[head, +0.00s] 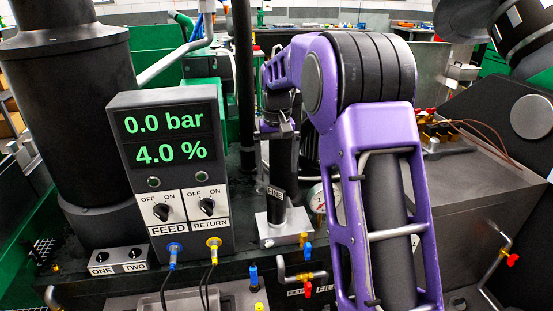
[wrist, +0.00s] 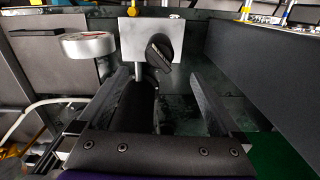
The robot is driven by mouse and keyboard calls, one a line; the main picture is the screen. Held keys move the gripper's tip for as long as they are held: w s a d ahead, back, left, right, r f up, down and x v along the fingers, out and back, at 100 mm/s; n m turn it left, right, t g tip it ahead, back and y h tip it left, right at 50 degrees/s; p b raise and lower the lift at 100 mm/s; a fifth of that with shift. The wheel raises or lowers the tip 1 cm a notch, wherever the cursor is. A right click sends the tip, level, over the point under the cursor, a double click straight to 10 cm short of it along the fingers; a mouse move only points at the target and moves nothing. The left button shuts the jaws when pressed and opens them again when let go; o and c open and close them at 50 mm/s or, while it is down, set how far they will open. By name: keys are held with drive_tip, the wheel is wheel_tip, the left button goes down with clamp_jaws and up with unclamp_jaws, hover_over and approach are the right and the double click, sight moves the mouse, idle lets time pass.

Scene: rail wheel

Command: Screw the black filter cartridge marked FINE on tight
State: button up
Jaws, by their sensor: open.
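The black filter cartridge (head: 284,165) marked FINE stands upright on a light metal block (head: 284,229) in the head view. Its white label faces the camera. My gripper (head: 277,122) is at the top of the cartridge, partly hidden by my purple arm. In the wrist view my gripper (wrist: 160,105) is open, its two dark fingers apart. A dark cylindrical shape, seemingly the cartridge (wrist: 140,103), lies between them, nearer the left finger. Contact with that finger cannot be told. The cartridge's seat on the block is not clear.
A control box (head: 170,170) reading 0.0 bar and 4.0 % stands left of the cartridge, with FEED and RETURN knobs. A pressure gauge (head: 317,198) is close to the cartridge's right. Blue-handled (head: 307,252) and red-handled valves sit in front. A large grey tank is at right.

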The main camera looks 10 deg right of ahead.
sight(276, 208)
wheel_tip(276, 208, down, 16)
drive_tip(key=shift+r+b, duration=0.1)
drive_tip(key=shift+b, duration=1.1)
clamp_jaws()
drive_tip(key=c, duration=0.6)
unclamp_jaws()
drive_tip(key=c, duration=0.9)
drive_tip(key=m+p, duration=0.1)
drive_tip(key=m, duration=0.4)
drive_tip(key=shift+w+m, duration=0.1)
drive_tip(key=shift+m, duration=0.3)
drive_tip(key=shift+r, duration=0.1)
